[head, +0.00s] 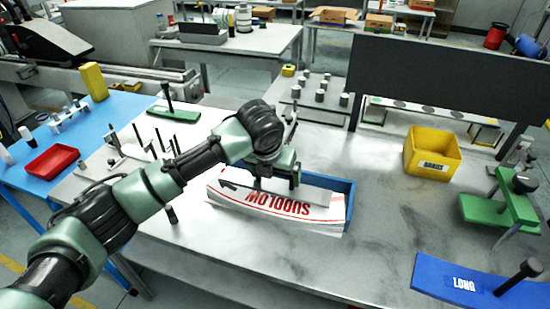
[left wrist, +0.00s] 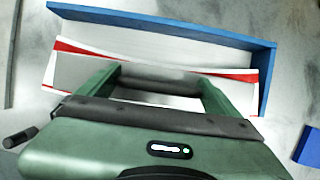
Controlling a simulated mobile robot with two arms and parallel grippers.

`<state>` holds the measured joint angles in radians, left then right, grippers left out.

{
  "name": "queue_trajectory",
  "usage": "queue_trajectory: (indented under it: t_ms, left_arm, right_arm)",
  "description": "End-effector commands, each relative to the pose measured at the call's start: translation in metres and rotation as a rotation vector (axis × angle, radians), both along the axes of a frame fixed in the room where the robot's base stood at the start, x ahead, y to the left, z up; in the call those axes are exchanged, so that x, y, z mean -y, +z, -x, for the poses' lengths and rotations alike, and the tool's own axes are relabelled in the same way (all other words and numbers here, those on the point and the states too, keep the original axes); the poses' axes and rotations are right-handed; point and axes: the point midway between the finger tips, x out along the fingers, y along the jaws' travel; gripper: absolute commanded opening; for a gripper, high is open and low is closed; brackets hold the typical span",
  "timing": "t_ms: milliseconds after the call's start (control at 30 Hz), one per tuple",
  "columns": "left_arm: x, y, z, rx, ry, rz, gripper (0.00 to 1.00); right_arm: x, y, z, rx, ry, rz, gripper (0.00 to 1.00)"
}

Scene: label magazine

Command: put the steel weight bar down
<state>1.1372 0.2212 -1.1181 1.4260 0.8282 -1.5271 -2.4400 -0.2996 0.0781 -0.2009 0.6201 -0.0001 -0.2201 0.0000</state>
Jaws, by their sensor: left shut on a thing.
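My left gripper (head: 276,180) is shut on the steel weight bar (head: 312,196), a flat grey strip. In the left wrist view the bar (left wrist: 76,70) shows on both sides of the fingers (left wrist: 155,88). The bar lies over a stack of white labels with red "SUDLOW" lettering (head: 285,208), inside or just above the blue magazine (head: 347,203). The blue magazine walls also show in the left wrist view (left wrist: 150,20). I cannot tell whether the bar touches the labels. My right gripper is not in view.
A yellow bin (head: 432,154), a green stand (head: 500,208) and a blue "LONG" piece (head: 440,277) stand to the right on the grey table (head: 375,240). A dark panel (head: 430,85) rises behind. Upright pegs (head: 160,140) and a red tray (head: 52,162) are at left.

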Motion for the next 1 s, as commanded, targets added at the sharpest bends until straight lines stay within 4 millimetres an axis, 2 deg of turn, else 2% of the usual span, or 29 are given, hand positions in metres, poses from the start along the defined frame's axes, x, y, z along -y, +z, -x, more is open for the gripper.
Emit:
queue_trajectory:
  t_ms: [233, 500, 733, 767, 800, 1000]
  left_arm:
    - [0.001, -0.007, -0.001, 0.007, -0.001, 0.005, 0.21]
    - [0.002, -0.040, -0.001, 0.007, -0.002, 0.005, 0.21]
    - [0.002, -0.043, -0.002, 0.010, -0.003, 0.005, 0.21]
    - [0.000, -0.047, 0.000, 0.001, -0.002, 0.000, 0.96]
    - [0.000, -0.047, 0.000, 0.001, -0.001, 0.000, 1.00]
    - [0.000, -0.047, 0.000, 0.001, -0.001, 0.000, 1.00]
  right_arm:
    - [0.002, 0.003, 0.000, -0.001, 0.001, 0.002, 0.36]
    - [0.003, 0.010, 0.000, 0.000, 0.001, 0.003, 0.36]
    - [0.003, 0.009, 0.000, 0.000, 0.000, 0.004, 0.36]
    - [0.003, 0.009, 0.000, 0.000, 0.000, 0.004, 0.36]
    - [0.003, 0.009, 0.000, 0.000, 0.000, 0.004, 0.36]
    - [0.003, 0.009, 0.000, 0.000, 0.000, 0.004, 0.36]
